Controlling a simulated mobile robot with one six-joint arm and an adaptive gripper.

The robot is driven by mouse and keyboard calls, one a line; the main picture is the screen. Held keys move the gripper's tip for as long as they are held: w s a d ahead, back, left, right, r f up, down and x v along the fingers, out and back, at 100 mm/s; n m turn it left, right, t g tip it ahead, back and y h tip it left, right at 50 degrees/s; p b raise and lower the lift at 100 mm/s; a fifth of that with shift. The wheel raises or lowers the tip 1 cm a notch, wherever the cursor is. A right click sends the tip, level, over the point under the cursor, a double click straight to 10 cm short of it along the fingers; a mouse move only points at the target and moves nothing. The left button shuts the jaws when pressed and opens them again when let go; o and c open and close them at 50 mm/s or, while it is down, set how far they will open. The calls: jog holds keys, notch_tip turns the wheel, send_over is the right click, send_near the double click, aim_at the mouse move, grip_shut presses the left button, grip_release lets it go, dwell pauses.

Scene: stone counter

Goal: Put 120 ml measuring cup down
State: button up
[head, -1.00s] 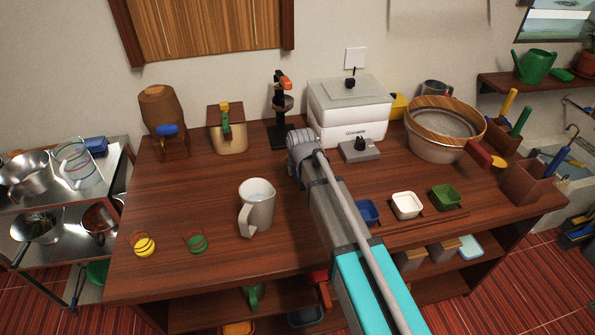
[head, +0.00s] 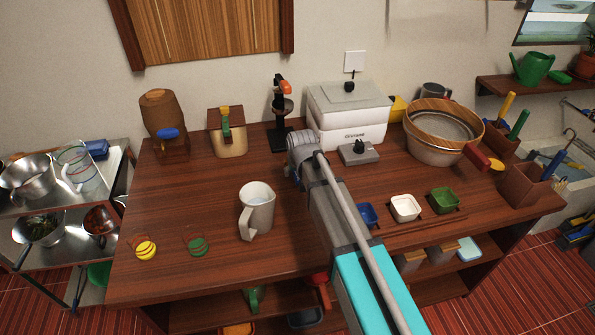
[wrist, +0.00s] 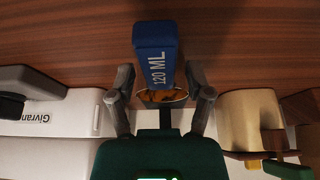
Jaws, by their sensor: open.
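The 120 ml measuring cup shows in the wrist view by its blue handle (wrist: 154,52), marked "120 ML". A brown-orange round part shows at the handle's lower end, partly hidden between the fingers. My gripper (wrist: 160,77) is open, with one finger on each side of the handle's lower end. Gaps show between the fingers and the handle. The wooden counter (head: 190,270) lies beyond.
A white pitcher (head: 258,215) stands left of my arm. A white appliance (head: 347,115), a black stand (head: 280,125) and a tan canister (head: 227,140) are at the back. Small dishes, including a white one (head: 405,207), sit at right. The front left counter has free room around two small rings.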

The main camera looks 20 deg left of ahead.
jog(key=shift+p+v, duration=4.7)
jog(key=shift+v, duration=0.75)
jog(key=shift+d, duration=0.6)
jog(key=s+d+m+g, duration=0.1)
jog(key=s+d+m, duration=0.1)
jog(key=d, duration=1.1)
jog(key=s+d+f+m+g+h, duration=0.1)
jog(key=s+d, duration=0.4)
jog(key=d, duration=0.8)
jog(key=s+d+m+g+h, duration=0.1)
jog(key=s+d+m+g, duration=0.1)
jog(key=d, duration=1.1)
jog(key=shift+s+f+m, duration=0.2)
jog(key=shift+s+m, duration=0.4)
jog(key=shift+s, duration=0.4)
jog(key=shift+a, duration=0.15)
